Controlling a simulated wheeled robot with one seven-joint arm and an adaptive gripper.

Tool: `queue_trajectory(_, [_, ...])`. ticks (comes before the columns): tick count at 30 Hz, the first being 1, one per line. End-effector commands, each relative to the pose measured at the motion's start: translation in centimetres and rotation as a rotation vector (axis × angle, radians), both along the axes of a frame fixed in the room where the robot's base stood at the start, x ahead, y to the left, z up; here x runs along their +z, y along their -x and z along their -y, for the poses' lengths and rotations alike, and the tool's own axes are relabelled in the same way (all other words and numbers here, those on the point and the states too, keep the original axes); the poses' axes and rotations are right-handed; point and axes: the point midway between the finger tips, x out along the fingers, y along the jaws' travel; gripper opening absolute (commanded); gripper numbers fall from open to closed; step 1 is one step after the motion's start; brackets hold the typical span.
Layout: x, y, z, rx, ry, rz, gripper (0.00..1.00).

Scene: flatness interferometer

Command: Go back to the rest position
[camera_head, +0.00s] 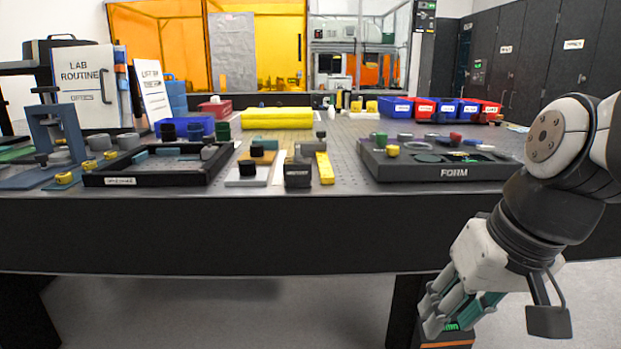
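My gripper (455,310) hangs at the lower right, in front of the bench's front edge and below the level of its top. Its fingers point down and to the left. I see nothing held between them, but the fingertips overlap in this view, so I cannot tell how far apart they are. My arm comes in from the right edge and bends down to the gripper. The bench (200,235) stands ahead, with its perforated top above the gripper.
A dark tray marked FORM (440,173) is on the right of the bench. A black frame tray (150,178) is at left, with small blocks between. Blue and red bins (425,113) stand at the back right. Floor before the bench is clear (200,315).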

Motion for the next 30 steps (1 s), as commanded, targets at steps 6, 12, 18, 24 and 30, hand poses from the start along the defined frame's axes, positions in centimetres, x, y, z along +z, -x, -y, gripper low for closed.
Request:
queue_trajectory(6, [1.4, 3.3, 0.6, -0.014, 0.088, 0.119, 0.33])
queue_trajectory(12, [2.1, 5.3, 1.3, -0.028, 0.135, 0.208, 0.33])
queue_trajectory(18, [-0.3, 10.1, 1.4, -0.028, 0.138, 0.024, 0.33])
queue_trajectory(24, [-2.1, 15.7, 1.3, -0.02, 0.137, -0.196, 0.33])
queue_trajectory(30, [-0.1, 17.1, 1.3, -0.019, 0.137, -0.245, 0.33])
